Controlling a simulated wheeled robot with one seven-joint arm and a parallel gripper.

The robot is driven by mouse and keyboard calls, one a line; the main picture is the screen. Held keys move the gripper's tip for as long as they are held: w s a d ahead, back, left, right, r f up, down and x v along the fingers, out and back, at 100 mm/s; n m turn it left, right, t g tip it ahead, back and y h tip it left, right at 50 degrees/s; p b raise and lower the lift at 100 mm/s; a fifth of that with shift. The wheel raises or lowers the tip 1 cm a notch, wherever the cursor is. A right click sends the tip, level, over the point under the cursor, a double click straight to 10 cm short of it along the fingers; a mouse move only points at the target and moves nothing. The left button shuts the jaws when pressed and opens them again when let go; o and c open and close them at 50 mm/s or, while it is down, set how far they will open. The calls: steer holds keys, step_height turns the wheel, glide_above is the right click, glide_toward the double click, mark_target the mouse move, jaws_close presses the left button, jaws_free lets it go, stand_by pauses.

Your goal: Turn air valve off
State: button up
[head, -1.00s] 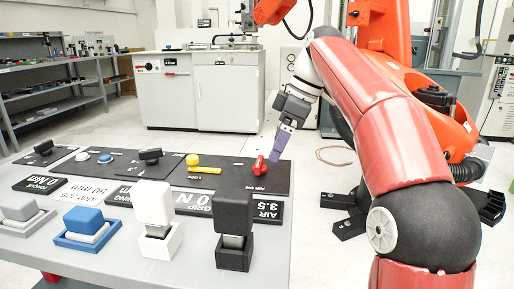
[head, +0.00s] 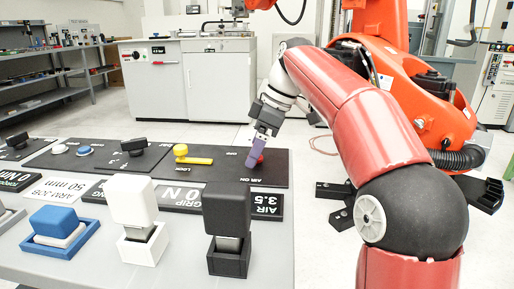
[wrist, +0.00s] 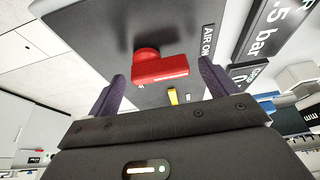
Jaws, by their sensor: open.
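The air valve has a red handle (wrist: 160,69) on a black panel (wrist: 185,25) marked "AIR ON". In the wrist view the handle lies crosswise between my two fingers, a little beyond their tips. In the head view my gripper (head: 262,150) reaches down to the panel's right end and mostly hides the red handle (head: 259,160). My gripper (wrist: 160,82) is open, with a purple finger on each side of the handle. I cannot tell whether either finger touches it.
A yellow lever (head: 192,157) is on the panel left of the red handle, with a black knob (head: 134,147) farther left. Blocks in holders stand along the front: blue (head: 56,220), white (head: 135,205) and black (head: 227,215). An orange robot arm (head: 425,100) stands behind at right.

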steer(key=c, duration=1)
steer(key=shift+a+m, duration=0.1)
steer(key=shift+m, duration=0.3)
steer(key=m, duration=0.2)
steer(key=m+t+h+p, duration=0.1)
steer(key=shift+a+r+m+t, duration=0.1)
steer(key=shift+a+m+t, duration=0.2)
steer(key=shift+m, duration=0.1)
steer(key=m, duration=0.1)
steer(key=m+p, duration=0.1)
steer(key=m, duration=0.1)
steer(key=m+t+h+p, duration=0.1)
steer(key=shift+w+a+m, duration=0.1)
steer(key=shift+a+m, duration=0.2)
steer(key=m, duration=0.1)
steer(key=m+h+p, duration=0.1)
steer(key=m, duration=0.1)
steer(key=m+t+p, duration=0.1)
steer(key=shift+w+a+h, duration=0.2)
steer(key=shift+w+h, duration=0.05)
steer(key=shift+h, duration=0.15)
steer(key=shift+w+a+m+h+p, duration=0.15)
steer(key=shift+m+h+p, duration=0.35)
steer(key=shift+m, duration=0.7)
steer(key=shift+w+d+m+h+p, duration=0.15)
steer(key=shift+m+h+p, duration=0.15)
steer(key=shift+m+p, duration=0.65)
steer(key=shift+m, duration=0.35)
